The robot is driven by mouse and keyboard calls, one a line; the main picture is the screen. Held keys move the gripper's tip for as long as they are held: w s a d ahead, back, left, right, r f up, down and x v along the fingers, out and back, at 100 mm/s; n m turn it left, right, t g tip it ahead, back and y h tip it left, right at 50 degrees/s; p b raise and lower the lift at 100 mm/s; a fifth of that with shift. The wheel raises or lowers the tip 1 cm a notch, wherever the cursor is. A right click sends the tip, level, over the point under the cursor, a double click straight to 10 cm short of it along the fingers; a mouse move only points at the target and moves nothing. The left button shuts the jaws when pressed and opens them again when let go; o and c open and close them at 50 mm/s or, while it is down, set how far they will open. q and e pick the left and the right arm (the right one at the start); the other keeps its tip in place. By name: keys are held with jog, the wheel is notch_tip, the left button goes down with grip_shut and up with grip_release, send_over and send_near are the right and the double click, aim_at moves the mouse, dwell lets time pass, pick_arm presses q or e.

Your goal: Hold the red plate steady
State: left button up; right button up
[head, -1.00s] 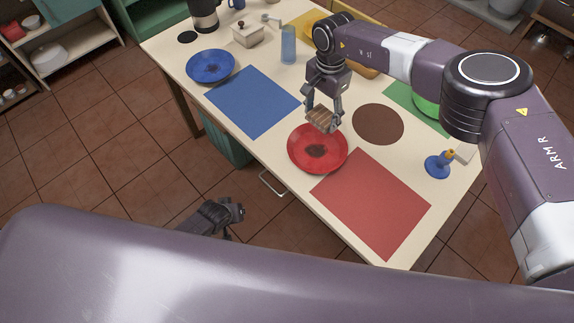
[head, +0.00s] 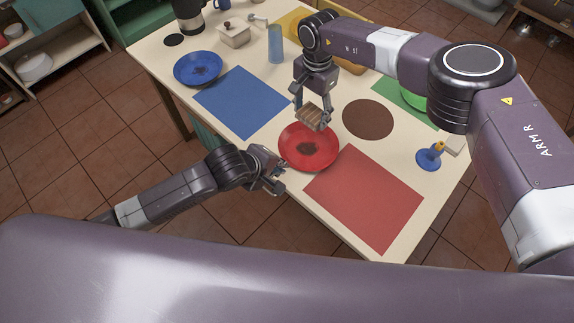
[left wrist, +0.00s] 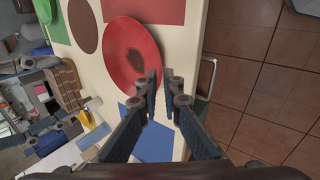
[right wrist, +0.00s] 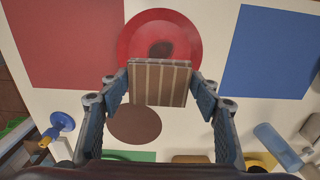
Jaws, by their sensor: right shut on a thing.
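The red plate (head: 300,161) lies on the counter near its front edge, with a dark brown patch in its middle. It also shows in the left wrist view (left wrist: 120,45) and the right wrist view (right wrist: 185,30). My right gripper (head: 313,112) is shut on a brown striped block (right wrist: 160,85), held over the plate's far side in the head view. My left gripper (head: 276,177) is beside the plate's near left rim. Its fingertips (left wrist: 163,86) are a narrow gap apart with nothing between them. Whether they touch the rim I cannot tell.
A red mat (head: 365,200) lies right of the plate, a blue mat (head: 240,102) left, and a brown round mat (head: 368,119) behind. A blue plate (head: 198,68), a glass (head: 275,45) and a blue-based object (head: 429,158) stand farther off. A drawer handle (left wrist: 206,80) juts from the front.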

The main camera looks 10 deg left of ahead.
aim_at(298, 167)
pick_arm(q)
jog(key=x, duration=1.1)
grip_shut()
dwell(0.8)
dwell(0.8)
jog(key=o, duration=0.5)
grip_release()
jog(key=v, duration=1.2)
